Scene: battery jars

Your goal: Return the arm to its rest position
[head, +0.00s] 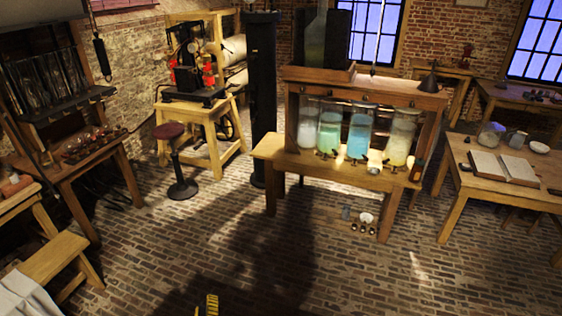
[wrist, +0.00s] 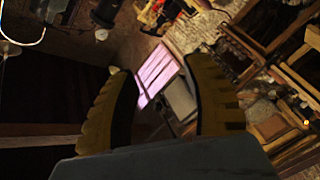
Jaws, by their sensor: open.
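My gripper shows in the wrist view (wrist: 165,100) as two yellow, ribbed fingers with dark inner pads. The fingers stand well apart and nothing is between them. In the head view only a small yellow ribbed tip of it (head: 211,304) shows at the bottom edge, over the brick floor (head: 160,250). Most of my arm is out of the head view. The gripper touches nothing that I can see.
A wooden bench with several glass jars (head: 357,138) of pale and blue-green liquid stands right of centre. A stool (head: 176,165) stands left of it. A table with an open book (head: 505,168) is at right. Workbenches line the left. The middle floor is clear.

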